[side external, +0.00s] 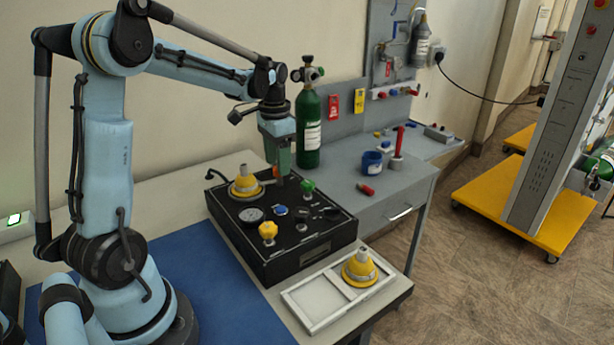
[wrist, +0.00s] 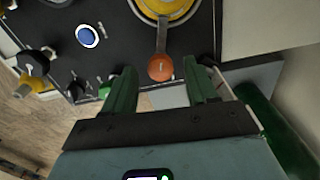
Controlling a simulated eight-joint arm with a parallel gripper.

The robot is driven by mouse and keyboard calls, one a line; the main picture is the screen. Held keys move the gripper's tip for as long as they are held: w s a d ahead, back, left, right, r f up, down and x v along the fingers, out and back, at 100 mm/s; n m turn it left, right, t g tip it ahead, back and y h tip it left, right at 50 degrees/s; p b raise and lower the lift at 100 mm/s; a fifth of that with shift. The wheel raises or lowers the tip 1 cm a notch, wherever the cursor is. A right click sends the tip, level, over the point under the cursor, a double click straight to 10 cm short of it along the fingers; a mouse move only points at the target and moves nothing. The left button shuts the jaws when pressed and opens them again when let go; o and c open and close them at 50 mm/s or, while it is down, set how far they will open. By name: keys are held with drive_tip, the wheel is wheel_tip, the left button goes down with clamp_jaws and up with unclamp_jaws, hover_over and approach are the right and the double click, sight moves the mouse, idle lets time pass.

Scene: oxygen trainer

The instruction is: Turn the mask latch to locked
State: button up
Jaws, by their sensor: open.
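The mask latch is a grey lever with an orange round knob (wrist: 160,67), in the wrist view at the yellow mask (wrist: 166,8). In the side view the yellow mask (side external: 246,184) sits at the back left of the black trainer box (side external: 285,262), and the orange knob is partly hidden by the fingers. My gripper (side external: 282,174) points down over the back of the box. In the wrist view its green fingers (wrist: 159,68) are open, one on each side of the knob, with visible gaps. I cannot tell whether the latch is locked.
A green knob (side external: 307,186), a yellow knob (side external: 268,231), a gauge (side external: 251,215) and a blue button (side external: 281,210) are on the box. A green cylinder (side external: 308,130) stands behind. A white tray (side external: 318,298) with another yellow mask (side external: 359,267) lies in front.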

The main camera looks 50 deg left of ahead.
wheel_tip(320, 180, up, 11)
idle(0.4)
drive_tip(key=shift+f, duration=0.15)
drive_tip(key=s+d+f+t, duration=0.3)
drive_tip(key=s+d, duration=0.1)
drive_tip(key=d, duration=0.5)
drive_tip(key=s+d+f+t, duration=0.4)
drive_tip(key=d, duration=0.6)
drive_tip(key=shift+d+f+n, duration=0.3)
drive_tip(key=shift+n, duration=0.1)
drive_tip(key=shift+o, duration=0.2)
drive_tip(key=shift+a+r, duration=0.1)
